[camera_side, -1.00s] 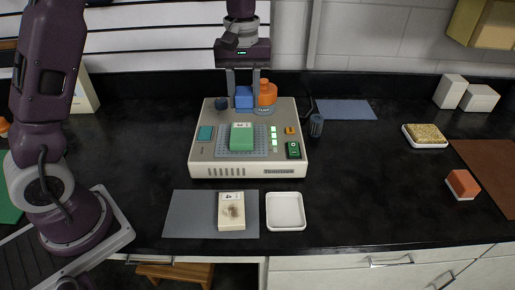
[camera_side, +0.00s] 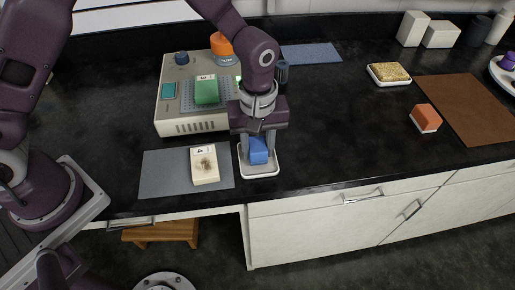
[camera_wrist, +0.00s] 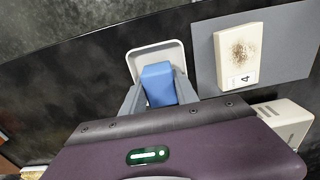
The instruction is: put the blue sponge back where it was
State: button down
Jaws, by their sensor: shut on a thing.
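The blue sponge (camera_side: 258,149) is between the two fingers of my gripper (camera_side: 259,157), which is shut on it. The sponge is over or in the small white tray (camera_side: 261,174) near the counter's front edge; I cannot tell whether it touches the tray floor. In the wrist view, the sponge (camera_wrist: 158,85) sits between the fingers and the white tray (camera_wrist: 152,50) shows behind it. My gripper points down and hides part of the tray's far side.
Left of the tray, a white block with a dark smudge (camera_side: 204,165) lies on a grey mat (camera_side: 160,175). Behind stands a beige device (camera_side: 188,127) with a green block (camera_side: 207,89) on top. At right are a yellow sponge in a dish (camera_side: 389,74) and an orange block (camera_side: 425,117).

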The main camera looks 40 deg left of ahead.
aim_at(257, 144)
jog(key=shift+f, duration=0.4)
jog(key=c, duration=1.2)
grip_release()
jog(key=shift+f, duration=0.1)
notch_tip(257, 144, up, 12)
jog(key=shift+r, duration=0.2)
